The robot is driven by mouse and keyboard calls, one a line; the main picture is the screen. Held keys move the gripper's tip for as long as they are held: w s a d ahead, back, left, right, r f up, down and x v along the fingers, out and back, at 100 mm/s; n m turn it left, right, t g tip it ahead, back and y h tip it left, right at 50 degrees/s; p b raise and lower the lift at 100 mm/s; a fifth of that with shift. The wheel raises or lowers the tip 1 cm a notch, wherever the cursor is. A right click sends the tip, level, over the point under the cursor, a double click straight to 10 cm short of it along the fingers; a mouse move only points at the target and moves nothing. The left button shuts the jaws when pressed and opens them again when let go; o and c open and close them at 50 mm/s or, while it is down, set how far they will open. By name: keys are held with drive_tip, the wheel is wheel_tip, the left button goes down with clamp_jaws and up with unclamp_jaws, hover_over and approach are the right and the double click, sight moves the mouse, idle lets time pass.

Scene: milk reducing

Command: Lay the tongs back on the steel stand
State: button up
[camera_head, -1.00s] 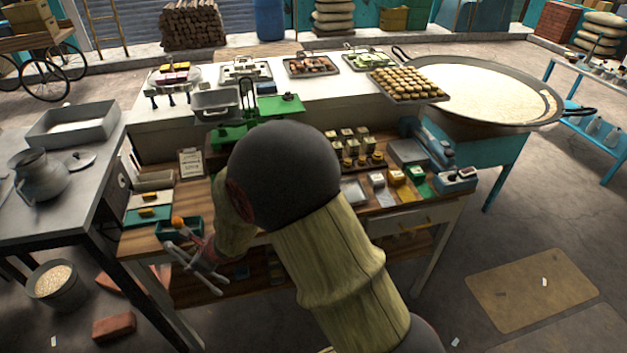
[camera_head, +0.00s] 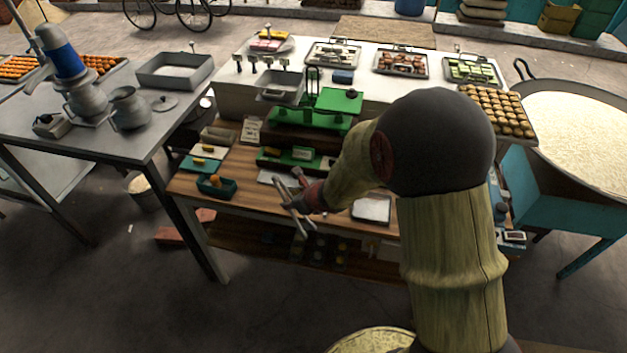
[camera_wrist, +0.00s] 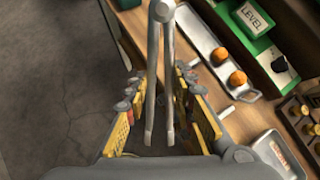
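The grey metal tongs (camera_wrist: 152,85) lie between the yellow-padded fingers of my gripper (camera_wrist: 158,72) in the wrist view. Their joined end points away from the wrist camera. In the head view my gripper (camera_head: 302,192) holds the tongs (camera_head: 291,204) in the air at the front edge of the wooden worktable. A pale long tray (camera_wrist: 215,52) with two orange balls lies on the table, right of the tongs in the wrist view. I cannot tell for sure which piece is the steel stand. My arm hides the right part of the worktable in the head view.
The green scale (camera_head: 312,115) stands behind my gripper. A small green box (camera_head: 217,187) with an orange item sits at the worktable's left end. A grey table (camera_head: 110,130) with jugs stands further left. Bare floor (camera_wrist: 60,90) lies left of the tongs in the wrist view.

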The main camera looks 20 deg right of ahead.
wheel_tip(320, 180, up, 2)
drive_tip(key=shift+a+p, duration=0.1)
drive_tip(key=shift+p, duration=0.5)
drive_tip(key=shift+w+a+f+n+g+y, duration=0.1)
drive_tip(key=shift+a+n+g+y, duration=0.25)
drive_tip(key=shift+n, duration=0.45)
drive_tip(key=s+a+f+n+g+h, duration=0.1)
drive_tip(key=s+a+f+n+g, duration=0.3)
drive_tip(key=n, duration=0.8)
drive_tip(key=s+a+r+n+g+h, duration=0.1)
drive_tip(key=n+g, duration=0.5)
drive_tip(key=n, duration=0.5)
drive_tip(key=s+d+f+n+t, duration=0.1)
drive_tip(key=d+n, duration=0.1)
drive_tip(key=n, duration=0.4)
drive_tip(key=s+d+f+n+t, duration=0.1)
drive_tip(key=d+n, duration=0.1)
drive_tip(key=n, duration=0.4)
drive_tip(key=d+f+n+t, duration=0.1)
drive_tip(key=n, duration=0.5)
drive_tip(key=shift+s+d, duration=0.4)
